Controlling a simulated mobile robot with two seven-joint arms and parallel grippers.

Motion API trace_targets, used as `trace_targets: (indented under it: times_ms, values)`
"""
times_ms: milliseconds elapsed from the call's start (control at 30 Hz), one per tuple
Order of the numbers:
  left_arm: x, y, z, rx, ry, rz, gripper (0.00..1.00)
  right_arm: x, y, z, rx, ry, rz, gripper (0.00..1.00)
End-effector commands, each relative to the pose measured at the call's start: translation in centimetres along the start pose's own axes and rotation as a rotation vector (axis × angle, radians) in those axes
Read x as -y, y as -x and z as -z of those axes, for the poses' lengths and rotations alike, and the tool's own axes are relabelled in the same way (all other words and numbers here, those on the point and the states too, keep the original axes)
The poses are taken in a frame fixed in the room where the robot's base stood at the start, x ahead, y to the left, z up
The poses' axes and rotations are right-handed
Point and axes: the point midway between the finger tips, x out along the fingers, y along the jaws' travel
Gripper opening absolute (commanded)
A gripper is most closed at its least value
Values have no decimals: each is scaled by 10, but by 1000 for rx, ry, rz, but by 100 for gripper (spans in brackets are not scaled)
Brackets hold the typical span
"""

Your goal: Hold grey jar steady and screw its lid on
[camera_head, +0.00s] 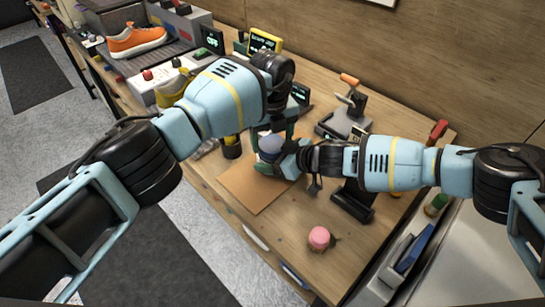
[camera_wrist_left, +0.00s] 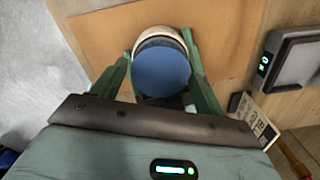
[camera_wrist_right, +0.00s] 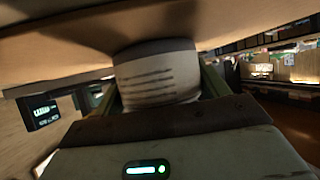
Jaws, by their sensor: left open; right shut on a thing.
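The grey jar (camera_wrist_right: 158,76) shows in the right wrist view as a pale round body with dark stripes, and my right gripper (camera_wrist_right: 160,90) is shut on its sides. In the head view the jar stands at the brown mat, partly hidden by my grippers. The blue lid (camera_wrist_left: 162,72) shows in the left wrist view over the jar's cream rim; it also shows in the head view (camera_head: 271,143). I cannot tell how tightly it sits. My left gripper (camera_wrist_left: 158,50) is open above the jar, one green finger on each side of the lid.
The brown mat (camera_head: 240,192) lies under the jar on the wooden bench. A pink round item (camera_head: 319,238) sits near the front edge. A dark yellow-banded container (camera_head: 231,147) stands left of the jar. An orange sneaker (camera_head: 137,40) is at the back left.

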Motion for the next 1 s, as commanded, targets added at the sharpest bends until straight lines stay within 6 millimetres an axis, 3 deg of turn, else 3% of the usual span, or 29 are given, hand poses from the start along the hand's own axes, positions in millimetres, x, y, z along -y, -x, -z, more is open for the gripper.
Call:
trace_targets:
  times_ms: [367, 667, 700, 833, 1000]
  values:
    - [0, -5, 0, 0, -1, 0, 72, 0, 0, 0, -1, 0, 0, 10]
    - [0, -5, 0, 0, 0, 0, 36, 0, 0, 0, 0, 0, 0, 10]
    - [0, -5, 0, 0, 0, 0, 67, 0, 0, 0, 0, 0, 0, 10]
    - [0, -5, 0, 0, 0, 0, 84, 0, 0, 0, 0, 0, -1, 10]
    - [0, -4, 0, 0, -1, 1, 85, 0, 0, 1, -1, 1, 1, 10]
